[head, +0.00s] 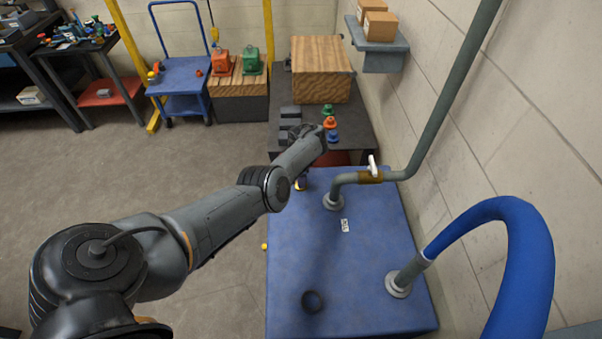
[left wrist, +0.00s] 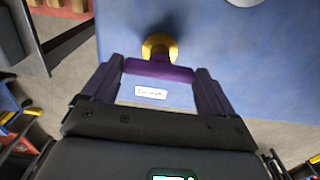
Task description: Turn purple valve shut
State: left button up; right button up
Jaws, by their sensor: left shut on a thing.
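The purple valve handle (left wrist: 160,70) sits on a short yellow stem (left wrist: 160,45) that comes out of the side of a blue tank (head: 290,240). My left gripper (left wrist: 157,88) is shut on the purple handle, with one dark finger at each end of it. In the head view my left arm reaches over to the tank's far left edge and hides most of the gripper and the handle. A bit of the yellow stem (head: 300,185) shows just below the arm. My right gripper is in neither view.
A grey pipe with a white-handled brass valve (head: 370,176) rises from the tank top, and a thick blue hose (head: 520,235) curves at the right. A dark bench with small coloured valves (head: 330,123) stands behind.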

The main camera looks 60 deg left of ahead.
pick_arm(q)
jog(key=o, duration=0.8)
jog(key=shift+r, duration=0.5)
notch_tip(320, 180, up, 10)
jog(key=p, duration=0.4)
jog(key=shift+f, duration=0.15)
